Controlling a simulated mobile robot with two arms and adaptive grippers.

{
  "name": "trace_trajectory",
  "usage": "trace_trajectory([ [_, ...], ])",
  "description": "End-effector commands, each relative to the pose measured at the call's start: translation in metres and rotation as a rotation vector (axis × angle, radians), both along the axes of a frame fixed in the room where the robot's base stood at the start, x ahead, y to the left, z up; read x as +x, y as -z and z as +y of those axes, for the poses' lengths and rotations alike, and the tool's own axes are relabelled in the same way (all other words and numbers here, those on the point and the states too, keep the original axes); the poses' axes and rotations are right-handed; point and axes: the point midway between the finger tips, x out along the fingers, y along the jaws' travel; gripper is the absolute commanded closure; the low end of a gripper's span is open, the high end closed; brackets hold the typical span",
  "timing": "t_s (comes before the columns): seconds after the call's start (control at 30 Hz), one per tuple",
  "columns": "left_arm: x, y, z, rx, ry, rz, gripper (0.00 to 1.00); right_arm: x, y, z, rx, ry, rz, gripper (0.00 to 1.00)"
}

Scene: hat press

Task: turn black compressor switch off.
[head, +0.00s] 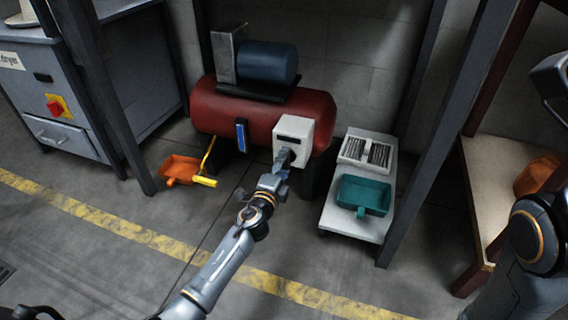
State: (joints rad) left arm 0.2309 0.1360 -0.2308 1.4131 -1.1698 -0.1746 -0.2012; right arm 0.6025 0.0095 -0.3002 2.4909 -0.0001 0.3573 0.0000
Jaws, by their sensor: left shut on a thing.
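The compressor (225,108) has a red tank with a blue motor (268,62) on top and a white control box (308,130) at its right front. My left gripper (285,158) reaches up to the lower front of this box and is shut. The black switch is hidden behind the gripper fingers, which are small in the picture and close on it at the box face.
A white cart (335,212) with a teal bin (364,194) stands right of the compressor. An orange dustpan (180,168) and a yellow handle (204,181) are at left. A grey cabinet (60,120) has a red knob (55,108). Dark posts stand at both sides.

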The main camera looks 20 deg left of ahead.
Motion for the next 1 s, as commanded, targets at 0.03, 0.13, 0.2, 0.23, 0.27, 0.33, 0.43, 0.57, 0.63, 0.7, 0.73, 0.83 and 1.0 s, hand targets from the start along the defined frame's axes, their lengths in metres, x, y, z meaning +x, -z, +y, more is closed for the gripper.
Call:
trace_trajectory([
  [0.03,-0.0003,0.0008,-0.0010,0.010,0.002,0.001,0.75,0.0004,0.0002,0.0000,0.001,0.000,0.001,0.60],
  [0.13,-0.0003,0.0009,-0.0011,0.027,0.002,0.000,0.75,0.0008,0.0005,0.0000,0.000,0.000,0.003,0.60],
  [0.2,-0.0004,0.0010,-0.0012,0.034,0.002,0.000,0.75,0.0009,0.0006,0.0000,0.000,-0.001,0.004,0.60],
  [0.23,-0.0004,0.0010,-0.0012,0.036,0.002,0.001,0.75,0.0010,0.0006,0.0000,0.000,-0.001,0.004,0.60],
  [0.27,-0.0004,0.0010,-0.0012,0.038,0.002,0.001,0.75,0.0011,0.0007,0.0000,0.000,-0.001,0.004,0.60],
  [0.33,-0.0004,0.0011,-0.0012,0.039,0.002,0.001,0.75,0.0012,0.0007,0.0001,0.000,-0.001,0.004,0.60],
  [0.43,-0.0004,0.0011,-0.0013,0.040,0.002,0.001,0.75,0.0012,0.0008,0.0001,0.001,-0.001,0.004,0.60],
  [0.57,-0.0005,0.0012,-0.0013,0.040,0.003,0.001,0.75,0.0012,0.0008,0.0001,0.001,-0.001,0.004,0.60],
  [0.63,-0.0005,0.0013,-0.0013,0.040,0.003,0.001,0.38,0.0012,0.0008,0.0001,0.001,-0.001,0.004,0.60],
  [0.7,-0.0004,0.0012,-0.0012,0.039,0.003,0.001,0.23,0.0012,0.0008,0.0001,0.001,-0.001,0.004,0.60],
  [0.73,-0.0004,0.0011,-0.0011,0.039,0.002,0.001,0.21,0.0013,0.0007,0.0001,0.001,-0.001,0.004,0.60],
  [0.83,-0.0003,0.0008,-0.0008,0.038,0.002,0.000,0.21,0.0013,0.0007,0.0000,0.001,0.000,0.004,0.60],
  [1.0,-0.0002,0.0005,-0.0005,0.037,0.001,0.000,0.21,0.0015,0.0008,-0.0002,0.001,0.000,0.005,0.60],
])
